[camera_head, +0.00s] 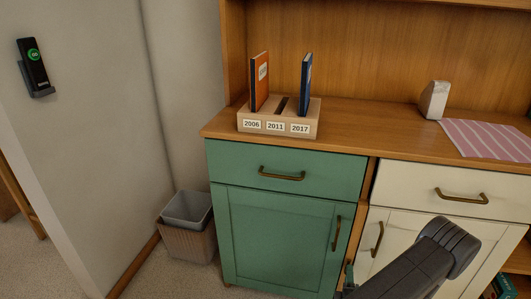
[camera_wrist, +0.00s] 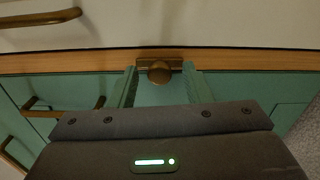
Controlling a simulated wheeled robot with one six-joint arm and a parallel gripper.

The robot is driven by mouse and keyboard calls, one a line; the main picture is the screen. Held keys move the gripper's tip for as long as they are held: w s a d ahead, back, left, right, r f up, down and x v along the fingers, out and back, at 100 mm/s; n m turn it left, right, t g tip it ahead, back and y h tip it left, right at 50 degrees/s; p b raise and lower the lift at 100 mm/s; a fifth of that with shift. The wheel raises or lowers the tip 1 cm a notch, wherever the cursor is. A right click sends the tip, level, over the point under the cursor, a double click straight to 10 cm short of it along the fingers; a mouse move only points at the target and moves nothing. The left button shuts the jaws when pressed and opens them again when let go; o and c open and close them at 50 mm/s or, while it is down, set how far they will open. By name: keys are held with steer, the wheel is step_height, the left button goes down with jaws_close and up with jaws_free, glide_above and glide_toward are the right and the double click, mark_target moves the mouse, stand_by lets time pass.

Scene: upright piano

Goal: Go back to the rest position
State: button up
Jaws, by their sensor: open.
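My gripper (camera_wrist: 162,88) shows in the wrist view, with its two fingers spread apart and nothing held between them. A small brown metal knob or handle end (camera_wrist: 160,72) appears between the fingers, in front of the green cabinet. I cannot tell how far the fingers are from it. In the head view my dark arm reaches in from the bottom right, low in front of the cabinets, and mostly hides the gripper.
A green cabinet (camera_head: 262,222) and a cream cabinet (camera_head: 419,190) have closed fronts with brass handles. On top stand a wooden book holder (camera_head: 278,127) with two books, a whitish block (camera_head: 434,100) and a striped cloth (camera_head: 487,139). A bin (camera_head: 188,228) stands at left.

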steer(key=n, duration=1.4)
steer(key=shift+a+r+p, duration=0.1)
steer(key=shift+r+p, duration=0.1)
steer(key=shift+p, duration=0.15)
stand_by(0.3)
